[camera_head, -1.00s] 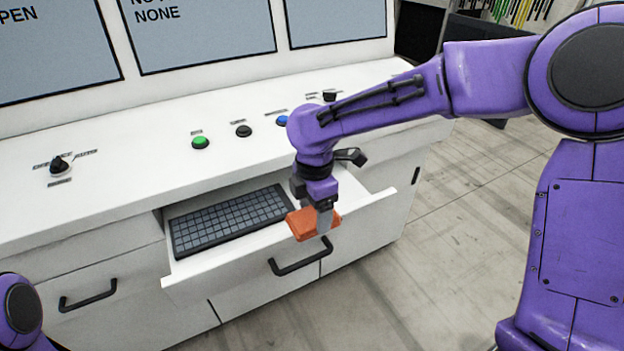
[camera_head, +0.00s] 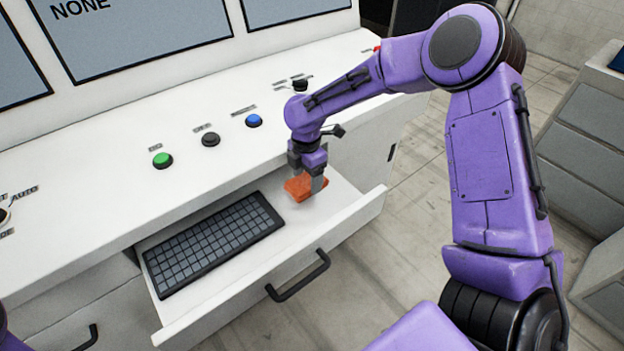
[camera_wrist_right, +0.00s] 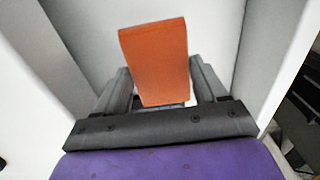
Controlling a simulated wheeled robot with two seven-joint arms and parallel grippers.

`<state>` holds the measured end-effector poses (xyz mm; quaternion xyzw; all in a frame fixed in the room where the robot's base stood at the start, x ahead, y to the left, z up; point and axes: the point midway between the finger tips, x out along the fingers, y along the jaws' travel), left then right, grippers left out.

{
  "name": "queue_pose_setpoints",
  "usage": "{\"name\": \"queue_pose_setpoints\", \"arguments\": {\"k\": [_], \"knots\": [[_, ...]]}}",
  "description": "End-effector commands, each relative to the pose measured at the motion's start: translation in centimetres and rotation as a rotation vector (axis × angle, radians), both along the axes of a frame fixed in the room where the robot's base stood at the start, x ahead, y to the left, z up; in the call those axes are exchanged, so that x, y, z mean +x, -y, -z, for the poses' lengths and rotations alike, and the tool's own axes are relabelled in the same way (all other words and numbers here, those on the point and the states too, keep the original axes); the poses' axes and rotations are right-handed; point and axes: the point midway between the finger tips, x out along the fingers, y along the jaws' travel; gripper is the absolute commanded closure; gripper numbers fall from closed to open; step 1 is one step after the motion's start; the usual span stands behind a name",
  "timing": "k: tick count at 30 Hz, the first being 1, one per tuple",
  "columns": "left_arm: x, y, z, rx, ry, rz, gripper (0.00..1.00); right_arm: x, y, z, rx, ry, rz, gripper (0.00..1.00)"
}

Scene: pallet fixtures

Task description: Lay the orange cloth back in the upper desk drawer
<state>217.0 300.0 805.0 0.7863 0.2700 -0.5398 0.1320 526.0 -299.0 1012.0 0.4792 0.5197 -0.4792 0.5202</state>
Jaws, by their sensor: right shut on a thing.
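The orange cloth (camera_head: 303,188) is a small folded block. My right gripper (camera_head: 315,182) is shut on it, over the right part of the open upper drawer (camera_head: 335,222). In the right wrist view the cloth (camera_wrist_right: 155,62) sits between the two fingers of the gripper (camera_wrist_right: 160,85). I cannot tell for sure whether the cloth touches the drawer floor. A dark keyboard (camera_head: 214,245) lies in the drawer to the left of the cloth. Only a sliver of my left arm shows at the lower left; its gripper is out of view.
The desk top above the drawer carries a green button (camera_head: 162,160), a black button (camera_head: 211,139) and a blue button (camera_head: 253,121). The drawer has a black handle (camera_head: 298,277). Grey cabinets (camera_head: 590,125) stand at the right. The drawer floor right of the keyboard is free.

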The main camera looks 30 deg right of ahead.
Motion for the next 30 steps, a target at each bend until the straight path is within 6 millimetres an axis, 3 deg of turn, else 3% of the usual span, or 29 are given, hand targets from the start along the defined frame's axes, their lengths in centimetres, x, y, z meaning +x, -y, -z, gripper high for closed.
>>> {"name": "queue_pose_setpoints", "arguments": {"k": [7, 11, 18, 19, 21, 30], "knots": [[0.0, 0.0, -1.3, 0.001, 0.001, 0.000, 0.61, 0.9, 2.5, 2.9, 0.001, 0.000, 0.005, 0.53], [0.0, 0.0, -3.0, 0.000, 0.000, 0.000, 0.61, 0.8, 2.4, 4.9, 0.000, -0.002, 0.004, 0.53], [0.0, 0.0, -2.9, 0.001, 0.001, 0.000, 0.61, 0.9, 2.4, 6.0, 0.000, 0.003, 0.003, 0.53], [0.0, 0.0, -2.9, 0.001, 0.001, 0.000, 0.61, 0.9, 2.4, 6.0, 0.000, 0.002, 0.003, 0.26], [0.0, 0.0, -2.9, 0.001, 0.001, 0.000, 0.61, 0.9, 2.4, 6.0, 0.000, 0.002, 0.003, 0.03], [0.0, 0.0, -2.8, 0.001, 0.001, 0.000, 0.61, 0.9, 2.4, 5.8, 0.000, 0.002, 0.003, 0.03]]}}
